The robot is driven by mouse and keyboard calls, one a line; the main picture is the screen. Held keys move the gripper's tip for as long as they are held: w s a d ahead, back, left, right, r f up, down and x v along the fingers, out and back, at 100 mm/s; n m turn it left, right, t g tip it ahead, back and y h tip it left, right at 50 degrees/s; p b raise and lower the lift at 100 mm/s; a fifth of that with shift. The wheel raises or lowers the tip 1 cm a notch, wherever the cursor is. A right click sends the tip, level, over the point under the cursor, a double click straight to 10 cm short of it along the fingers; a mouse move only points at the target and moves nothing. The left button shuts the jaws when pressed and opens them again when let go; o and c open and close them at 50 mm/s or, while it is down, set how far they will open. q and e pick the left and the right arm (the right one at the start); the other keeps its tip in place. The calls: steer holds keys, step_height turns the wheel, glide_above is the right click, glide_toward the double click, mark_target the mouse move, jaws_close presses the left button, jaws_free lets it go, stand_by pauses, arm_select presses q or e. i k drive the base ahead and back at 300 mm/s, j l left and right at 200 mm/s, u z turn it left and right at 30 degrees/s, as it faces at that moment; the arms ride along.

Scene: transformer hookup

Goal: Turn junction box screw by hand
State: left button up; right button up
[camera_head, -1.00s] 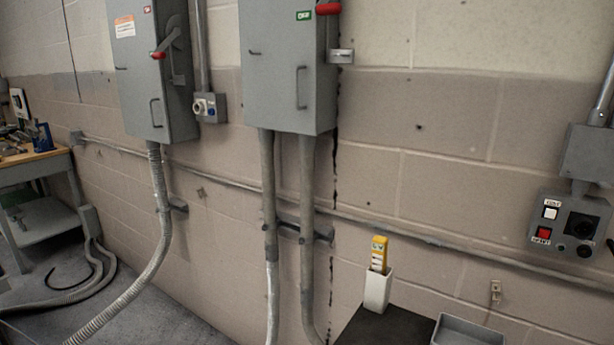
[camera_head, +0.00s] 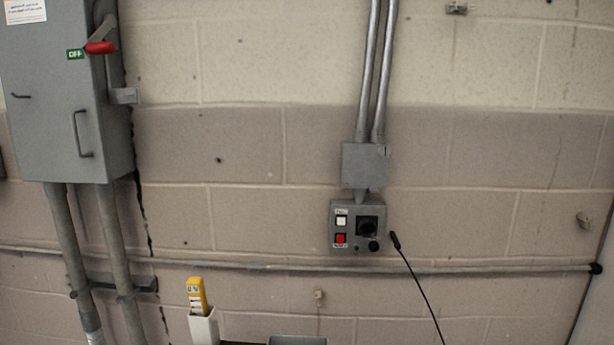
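A plain grey junction box (camera_head: 365,166) is fixed to the block wall, with two conduits (camera_head: 375,70) running up from it. Just below it is a grey control box (camera_head: 342,248) with a white button, a red button and a round black knob (camera_head: 368,227). The screw is too small to make out. Neither of my grippers is in view.
A grey cabinet (camera_head: 45,130) with a red lever (camera_head: 100,48) and a green OFF label is at left. A yellow device (camera_head: 196,296) stands in a white holder (camera_head: 204,328) near a grey tray (camera_head: 297,341). A black cable (camera_head: 419,283) hangs right of the control box.

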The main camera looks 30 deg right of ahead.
mark_target(385, 151)
steer(key=z, duration=1.2)
steer(key=j+z, duration=0.15)
steer(key=j, duration=0.15)
steer(key=i+j+z, duration=0.1)
steer(key=j, duration=0.2)
